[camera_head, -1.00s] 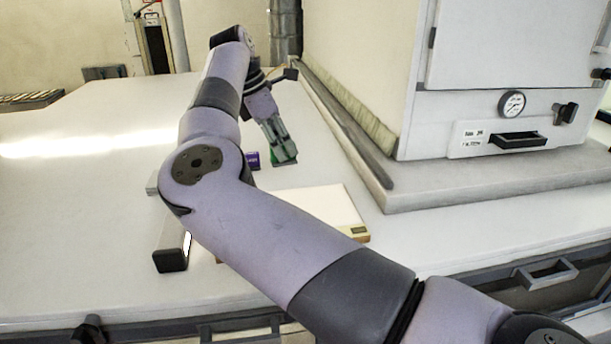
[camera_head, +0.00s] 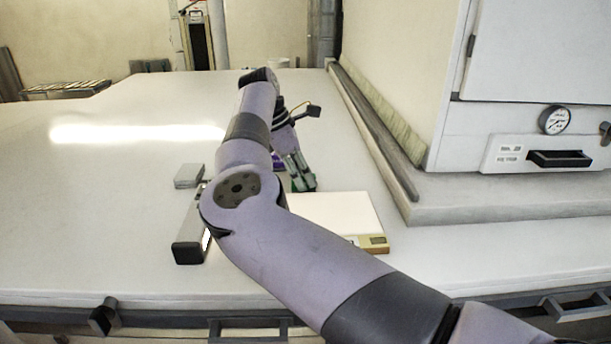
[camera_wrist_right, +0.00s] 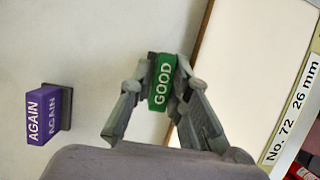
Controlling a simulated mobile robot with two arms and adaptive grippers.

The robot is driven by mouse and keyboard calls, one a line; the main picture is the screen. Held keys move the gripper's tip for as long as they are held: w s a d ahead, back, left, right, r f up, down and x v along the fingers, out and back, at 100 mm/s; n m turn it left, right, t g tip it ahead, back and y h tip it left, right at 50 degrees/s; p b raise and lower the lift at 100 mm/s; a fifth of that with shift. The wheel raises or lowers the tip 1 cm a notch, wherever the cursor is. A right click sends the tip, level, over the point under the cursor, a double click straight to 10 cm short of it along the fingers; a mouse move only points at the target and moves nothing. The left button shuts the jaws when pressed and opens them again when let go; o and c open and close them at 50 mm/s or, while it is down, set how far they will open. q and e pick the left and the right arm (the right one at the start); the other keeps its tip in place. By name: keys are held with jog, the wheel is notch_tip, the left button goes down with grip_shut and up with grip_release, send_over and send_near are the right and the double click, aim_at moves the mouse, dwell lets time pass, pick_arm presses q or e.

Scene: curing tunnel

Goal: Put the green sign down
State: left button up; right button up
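The green sign, reading GOOD, is between the fingertips of my right gripper (camera_wrist_right: 162,85) in the right wrist view (camera_wrist_right: 161,88). The fingers press on its two sides. In the head view my right gripper (camera_head: 301,180) points down beside the white plate, and only a bit of green shows at its tips. I cannot tell whether the sign touches the table. A purple sign reading AGAIN (camera_wrist_right: 45,115) stands to the left in the wrist view; the arm partly hides it in the head view (camera_head: 278,160). My left gripper is not in view.
A white plate (camera_head: 335,215) with a yellow label lies right of the gripper. Grey blocks (camera_head: 188,176) lie left of my arm. The large cabinet with a gauge (camera_head: 555,120) stands at the right behind a ledge. The table's left side (camera_head: 90,210) is clear.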

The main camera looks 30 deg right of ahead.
jog(key=shift+o, duration=0.7)
jog(key=shift+a, duration=0.15)
jog(key=shift+o, duration=0.3)
jog(key=shift+s+d, duration=0.15)
jog(key=shift+d, duration=0.05)
jog(key=shift+d+r, duration=0.1)
jog(key=shift+d, duration=0.05)
jog(key=shift+r, duration=0.1)
jog(key=b+v, duration=0.2)
jog(key=v, duration=0.2)
jog(key=shift+a, duration=0.2)
pick_arm(q)
jog(key=shift+w+a+p, duration=0.3)
jog(key=shift+a+p, duration=0.1)
jog(key=shift+p, duration=0.55)
pick_arm(e)
jog(key=v, duration=0.7)
jog(key=shift+r, duration=0.4)
